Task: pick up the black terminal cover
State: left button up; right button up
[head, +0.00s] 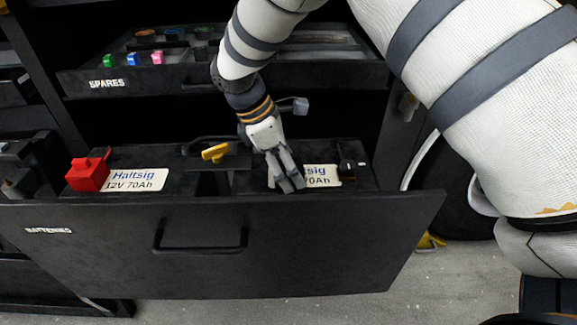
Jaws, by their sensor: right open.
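In the head view, a small black block (347,171) sits at the right end of the right battery (370,181), beside its label; it looks like the black terminal cover. My right gripper (290,187) reaches down from above over the right battery, pointing downward in front of the label's left part. Its fingers are open, with nothing seen between them. The black block is a short way to the right of the fingertips, apart from them. Part of the label is hidden behind the fingers. My left gripper is not in view.
The batteries stand in an open black drawer (330,240) with a tall front and a handle. A red terminal cover (88,173) is on the left battery. A yellow piece (215,153) lies between the batteries. The SPARES drawer (150,78) is open above and behind.

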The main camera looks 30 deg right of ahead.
jog(key=c, duration=1.2)
